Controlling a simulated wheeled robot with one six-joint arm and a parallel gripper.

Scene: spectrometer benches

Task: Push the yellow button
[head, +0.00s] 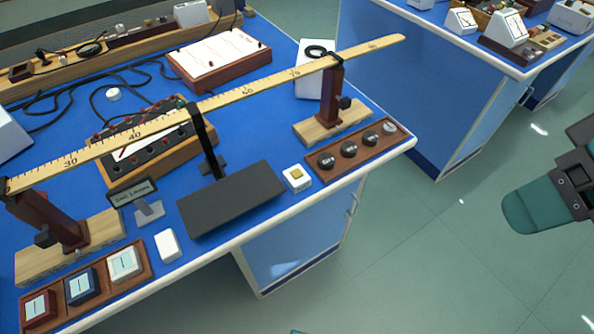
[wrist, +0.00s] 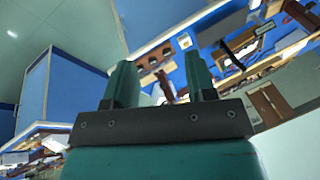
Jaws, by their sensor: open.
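The yellow button (head: 298,173) is a small yellow square on top of a white box (head: 294,183). The box sits near the front edge of the blue bench, between a dark grey plate and a wooden weight tray. In the wrist view, a small white block (wrist: 184,40) beside the tray is probably this box; its yellow top is not clear there. My gripper (wrist: 160,68) has two teal fingers set apart with nothing between them. It is in the air, well away from the button. A teal and dark part of my arm shows at the head view's right edge.
The dark plate (head: 232,199) hangs from a ruler beam (head: 240,95) on two stands, left of the box. The tray (head: 356,151) of round weights is on its right. A plain white block (head: 167,245) lies farther left. Open floor lies in front of the bench.

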